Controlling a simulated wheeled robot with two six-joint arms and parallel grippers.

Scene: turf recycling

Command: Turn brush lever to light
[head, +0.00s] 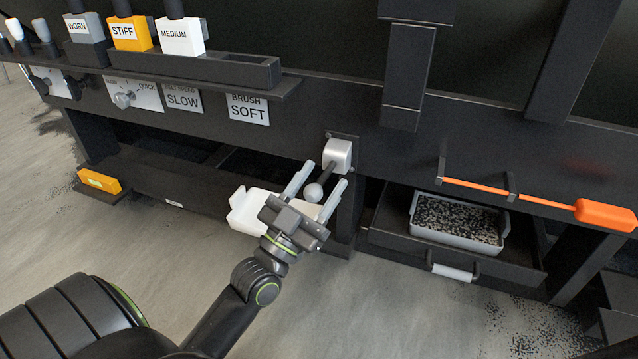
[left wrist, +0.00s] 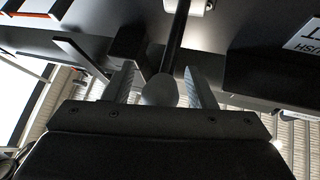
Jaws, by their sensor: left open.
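The lever has a white housing (head: 338,155) on the dark front panel, with a short dark rod and a round grey knob (head: 313,192) pointing down toward me. The knob (left wrist: 160,91) and its rod (left wrist: 177,42) also show in the left wrist view. My left gripper (head: 324,175) is open, with one finger on each side of the knob and rod; I cannot tell whether either finger touches. A "BRUSH SOFT" sign (head: 248,108) is on the panel, left of the lever. No "light" mark is readable near the lever. My right gripper is not in view.
At right are an open drawer with a grey tray (head: 455,240) of black and white granules and an orange-handled tool (head: 603,214). A shelf (head: 225,72) with labelled blocks runs along the upper left.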

